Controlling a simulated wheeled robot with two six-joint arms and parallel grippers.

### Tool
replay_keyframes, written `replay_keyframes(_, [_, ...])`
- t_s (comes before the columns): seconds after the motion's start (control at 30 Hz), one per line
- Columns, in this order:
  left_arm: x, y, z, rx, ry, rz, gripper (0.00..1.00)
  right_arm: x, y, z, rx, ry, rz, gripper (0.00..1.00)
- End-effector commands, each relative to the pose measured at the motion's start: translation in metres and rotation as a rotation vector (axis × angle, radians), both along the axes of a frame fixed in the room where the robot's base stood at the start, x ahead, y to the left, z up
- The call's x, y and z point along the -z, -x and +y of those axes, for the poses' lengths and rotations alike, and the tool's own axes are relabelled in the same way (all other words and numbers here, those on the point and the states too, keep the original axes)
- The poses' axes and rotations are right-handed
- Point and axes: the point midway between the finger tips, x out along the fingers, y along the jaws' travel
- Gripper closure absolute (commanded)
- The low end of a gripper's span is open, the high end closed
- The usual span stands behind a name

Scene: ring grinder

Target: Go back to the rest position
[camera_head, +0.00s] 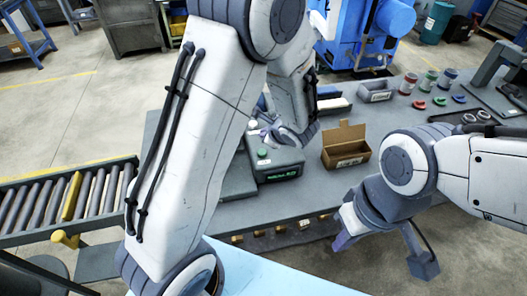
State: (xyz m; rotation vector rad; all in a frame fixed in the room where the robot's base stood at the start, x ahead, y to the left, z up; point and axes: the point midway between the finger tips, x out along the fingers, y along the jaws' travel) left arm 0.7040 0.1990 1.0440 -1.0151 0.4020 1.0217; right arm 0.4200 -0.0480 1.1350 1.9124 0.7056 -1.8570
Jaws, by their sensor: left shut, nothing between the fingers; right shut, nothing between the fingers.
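My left arm rises through the middle of the view and bends down over the workbench. Its gripper (262,128) is partly hidden by the arm; it is shut and empty, above the bench near the grey device with a green display (280,168). My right arm comes in from the right edge. Its gripper (345,238) is shut and empty, pointing down and left near the bench's front edge. It is in front of the open cardboard box (345,152) and apart from it.
The grey workbench (290,212) carries a grey bin (375,92), several coloured rings (439,101) and small cans (408,83). A black press-like stand (500,62) is at the right. A roller conveyor (60,205) stands at the left. A blue machine (365,35) is behind.

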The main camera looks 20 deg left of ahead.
Motion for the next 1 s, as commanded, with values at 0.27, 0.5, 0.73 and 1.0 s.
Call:
replay_keyframes(0.27, [0.000, 0.000, 0.000, 0.000, 0.000, 0.000, 1.00, 0.000, 0.000, 0.000, 0.001, 0.000, 0.000, 1.00])
replay_keyframes(0.5, [-0.027, 0.031, -0.010, -0.141, 0.080, -0.030, 1.00, 0.000, 0.000, 0.000, 0.001, 0.000, 0.000, 1.00])
replay_keyframes(0.73, [-0.060, 0.122, -0.046, -0.459, 0.335, -0.012, 1.00, 0.000, 0.000, 0.000, 0.001, 0.000, 0.000, 1.00])
replay_keyframes(1.0, [-0.079, 0.233, -0.113, -0.750, 0.693, 0.159, 1.00, 0.000, 0.000, 0.000, 0.001, 0.000, 0.000, 1.00])
